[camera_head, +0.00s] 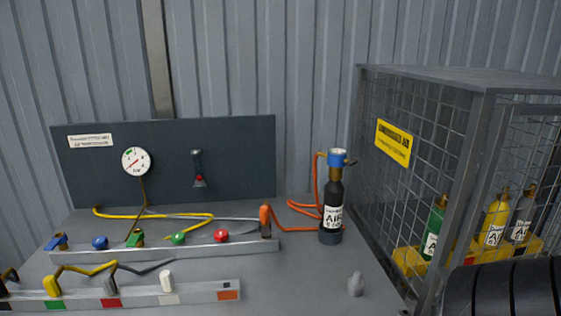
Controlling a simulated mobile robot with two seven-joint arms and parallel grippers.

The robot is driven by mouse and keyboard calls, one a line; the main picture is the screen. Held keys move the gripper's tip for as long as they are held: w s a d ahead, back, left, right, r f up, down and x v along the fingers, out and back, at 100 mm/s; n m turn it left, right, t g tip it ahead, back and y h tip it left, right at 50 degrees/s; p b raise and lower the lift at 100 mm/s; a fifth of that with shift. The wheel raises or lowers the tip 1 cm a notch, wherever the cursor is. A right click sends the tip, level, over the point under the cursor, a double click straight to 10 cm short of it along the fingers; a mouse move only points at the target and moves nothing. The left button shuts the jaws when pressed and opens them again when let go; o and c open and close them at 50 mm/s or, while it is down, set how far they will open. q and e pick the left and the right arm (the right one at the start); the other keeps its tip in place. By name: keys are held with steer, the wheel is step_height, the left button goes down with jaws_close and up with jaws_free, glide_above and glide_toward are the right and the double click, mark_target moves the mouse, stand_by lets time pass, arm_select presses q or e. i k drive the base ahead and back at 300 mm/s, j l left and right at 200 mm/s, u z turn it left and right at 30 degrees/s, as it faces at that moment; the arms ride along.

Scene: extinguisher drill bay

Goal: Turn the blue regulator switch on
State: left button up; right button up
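A dark cylinder with a white "AIR" label (332,213) stands upright on the grey bench, right of centre. A blue regulator (337,157) sits on its top, with a small dark part sticking out to the right. I cannot tell from here whether its switch is on or off. An orange hose (316,190) runs down from the regulator's left side. A separate blue knob (100,243) sits on the rear grey rail at the left. Neither of my grippers is in view.
A wire mesh cage (388,200) with several cylinders stands close right of the cylinder. A grey panel (90,175) with a gauge (136,161) stands behind the rear rail (180,250). A small grey object (355,285) is in front. Hoses lie on the bench.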

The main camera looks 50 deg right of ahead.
mark_target(352, 162)
steer(key=z, duration=1.9)
